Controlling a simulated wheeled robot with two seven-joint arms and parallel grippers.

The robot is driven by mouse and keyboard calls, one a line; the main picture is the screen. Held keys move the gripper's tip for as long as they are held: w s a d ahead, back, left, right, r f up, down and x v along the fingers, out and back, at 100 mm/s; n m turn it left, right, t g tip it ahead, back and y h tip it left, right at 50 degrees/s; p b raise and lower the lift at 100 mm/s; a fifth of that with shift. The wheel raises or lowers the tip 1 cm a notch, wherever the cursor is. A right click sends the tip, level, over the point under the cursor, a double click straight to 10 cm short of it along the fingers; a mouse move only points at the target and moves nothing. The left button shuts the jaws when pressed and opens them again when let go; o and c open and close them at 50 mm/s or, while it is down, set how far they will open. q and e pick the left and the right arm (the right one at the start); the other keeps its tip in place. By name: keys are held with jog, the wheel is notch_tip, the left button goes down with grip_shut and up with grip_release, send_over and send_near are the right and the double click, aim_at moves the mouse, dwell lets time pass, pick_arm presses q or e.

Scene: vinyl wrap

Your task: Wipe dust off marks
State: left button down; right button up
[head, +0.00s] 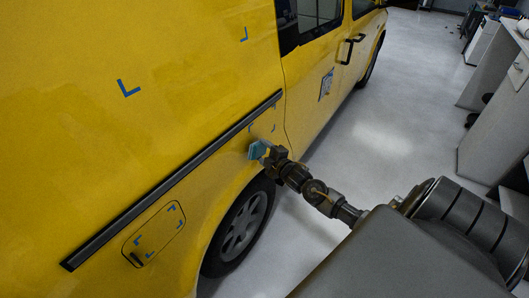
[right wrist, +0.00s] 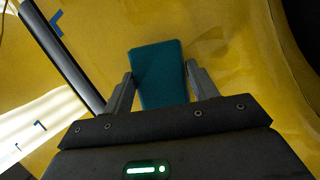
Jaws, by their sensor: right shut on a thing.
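My right gripper (head: 263,152) is shut on a teal-blue wiping pad (head: 256,149), held against or very near the yellow van side above the wheel arch. In the right wrist view the fingers (right wrist: 161,88) clasp the pad (right wrist: 158,68) from both sides, its flat face toward the van. Blue L-shaped corner marks are on the van: a large one (head: 128,88) at upper left, one near the window (head: 244,35), a small one (head: 274,128) by the pad, and several on the fuel flap, such as this one (head: 139,240). Dust is hard to make out. My left gripper is out of view.
The yellow van (head: 190,60) fills the left side. A dark trim strip (head: 170,182) runs along it above the fuel flap (head: 154,234). A wheel (head: 240,231) is below the pad. A blue-and-white decal (head: 326,85) is on the door. Open floor and counters (head: 487,95) are at right.

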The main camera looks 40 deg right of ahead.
aim_at(265, 152)
jog(key=shift+w+a, duration=0.2)
jog(key=shift+w, duration=0.6)
dwell(0.4)
jog(key=shift+b, duration=0.3)
jog(key=shift+w+d+f+b, duration=0.1)
jog(key=shift+w+d+b, duration=0.1)
jog(key=shift+d, duration=0.6)
jog(key=shift+w+d+b, duration=0.2)
jog(key=shift+d, duration=0.6)
jog(key=shift+w+d, duration=0.1)
jog(key=shift+d, duration=0.25)
jog(key=shift+w, duration=0.15)
jog(key=shift+s+a+p, duration=0.2)
jog(key=shift+a+p, duration=0.15)
jog(key=shift+a, duration=0.3)
jog(key=shift+s+a+p, duration=0.15)
jog(key=shift+a+p, duration=0.2)
jog(key=shift+a, duration=0.3)
jog(key=shift+c, duration=0.3)
jog(key=shift+s+a, duration=0.15)
jog(key=shift+a, duration=0.6)
jog(key=shift+c, duration=0.4)
